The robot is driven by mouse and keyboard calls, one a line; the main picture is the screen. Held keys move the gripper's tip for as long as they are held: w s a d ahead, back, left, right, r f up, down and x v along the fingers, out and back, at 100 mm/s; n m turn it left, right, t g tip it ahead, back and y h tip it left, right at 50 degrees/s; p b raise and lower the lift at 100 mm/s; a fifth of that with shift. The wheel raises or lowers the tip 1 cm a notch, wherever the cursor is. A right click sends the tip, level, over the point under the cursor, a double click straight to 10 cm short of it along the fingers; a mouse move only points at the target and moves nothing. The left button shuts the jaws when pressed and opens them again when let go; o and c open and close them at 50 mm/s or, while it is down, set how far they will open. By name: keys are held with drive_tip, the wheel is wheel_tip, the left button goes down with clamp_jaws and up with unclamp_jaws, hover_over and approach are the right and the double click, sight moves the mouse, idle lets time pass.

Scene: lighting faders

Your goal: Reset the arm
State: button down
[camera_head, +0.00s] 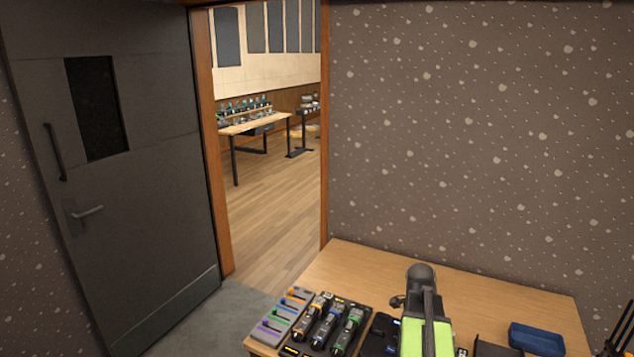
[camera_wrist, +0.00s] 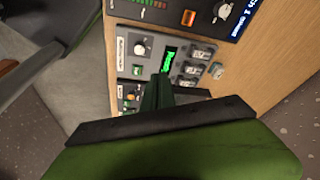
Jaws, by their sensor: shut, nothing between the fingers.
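My gripper (camera_wrist: 160,92) shows in the wrist view as narrow dark green fingers pressed together, with nothing between them. It points at a grey panel (camera_wrist: 150,62) with knobs, a green-lit display and dark switches; I cannot tell whether it touches the panel. In the head view my arm, with its lime-green part, reaches over the wooden table at the bottom; its fingertips cannot be made out there. A grey fader panel (camera_head: 281,316) with orange, blue, green and purple caps lies at the table's left edge.
The wooden table (camera_head: 480,300) stands against a speckled wall. Handheld devices with coloured bands (camera_head: 326,325) stand in a dark rack beside the faders. A blue tray (camera_head: 537,338) is at the right. A dark door (camera_head: 150,200) stands left of an open doorway.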

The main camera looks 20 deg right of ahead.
drive_tip(key=w+a+n+t, duration=0.1)
drive_tip(key=w+a+n, duration=0.4)
drive_tip(key=a, duration=0.8)
drive_tip(key=w+a+n+t, duration=0.1)
drive_tip(key=w+a+n, duration=0.3)
drive_tip(key=w+a, duration=0.7)
drive_tip(key=s+a+n+y, duration=0.1)
drive_tip(key=s+a+n, duration=0.1)
drive_tip(key=a+n, duration=0.5)
drive_tip(key=s+a+n+y, duration=0.1)
drive_tip(key=s+a+n, duration=0.1)
drive_tip(key=a+n, duration=0.5)
drive_tip(key=a, duration=0.5)
drive_tip(key=shift+s+f+g+y, duration=0.3)
drive_tip(key=shift+f+y, duration=0.1)
drive_tip(key=shift+d, duration=0.1)
